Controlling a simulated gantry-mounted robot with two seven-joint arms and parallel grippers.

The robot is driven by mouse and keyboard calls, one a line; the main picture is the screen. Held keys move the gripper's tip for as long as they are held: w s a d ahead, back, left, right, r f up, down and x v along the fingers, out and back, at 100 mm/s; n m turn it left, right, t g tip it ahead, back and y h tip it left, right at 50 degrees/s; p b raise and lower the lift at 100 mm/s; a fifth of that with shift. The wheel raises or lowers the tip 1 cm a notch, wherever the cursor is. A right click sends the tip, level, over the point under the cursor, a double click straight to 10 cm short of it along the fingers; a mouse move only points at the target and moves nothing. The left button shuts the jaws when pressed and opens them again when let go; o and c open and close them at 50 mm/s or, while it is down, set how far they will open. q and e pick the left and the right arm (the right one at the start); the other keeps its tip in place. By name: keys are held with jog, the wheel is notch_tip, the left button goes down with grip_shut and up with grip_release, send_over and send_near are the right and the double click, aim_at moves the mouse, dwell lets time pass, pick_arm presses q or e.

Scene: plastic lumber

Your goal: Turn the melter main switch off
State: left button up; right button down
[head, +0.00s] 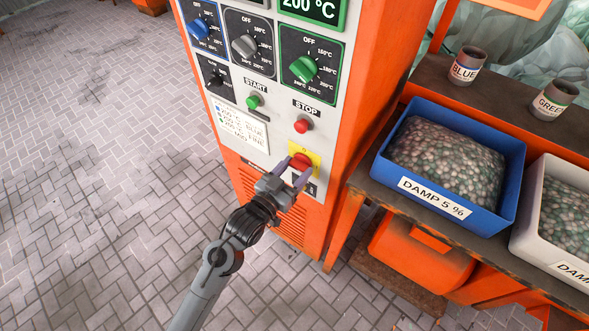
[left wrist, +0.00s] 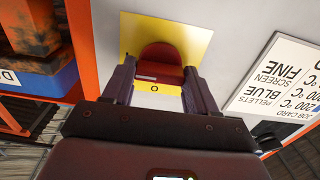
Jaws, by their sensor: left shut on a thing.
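The melter main switch (head: 301,161) is a red rotary handle on a yellow plate, low on the melter's grey front panel. It also shows in the left wrist view (left wrist: 160,54), with an "O" mark on the plate at its edge nearest my gripper. My left gripper (head: 294,170) reaches up to the panel and is shut on the red handle. In the left wrist view its two fingers (left wrist: 160,85) stand one on each side of the handle. My right gripper is in neither view.
Above the switch are a red STOP button (head: 303,125), a green START button (head: 254,101) and several dials. A job card (head: 240,126) is left of it. A shelf at right holds a blue "DAMP 5 %" bin (head: 510,172) and a white bin (head: 530,210). The paved floor at left is clear.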

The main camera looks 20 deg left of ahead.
pick_arm(q)
jog(key=shift+r+p, duration=0.15)
jog(key=shift+p, duration=0.4)
jog(key=n+p, duration=1.1)
jog(key=p, duration=0.3)
jog(key=shift+r, duration=0.15)
jog(key=n+p, duration=0.3)
jog(key=shift+n, duration=0.4)
jog(key=shift+f+n+p, duration=0.25)
jog(key=shift+n+p, duration=0.95)
jog(key=shift+n, duration=0.3)
jog(key=o, duration=1.1)
jog(key=shift+c, duration=0.2)
jog(key=shift+s, duration=0.1)
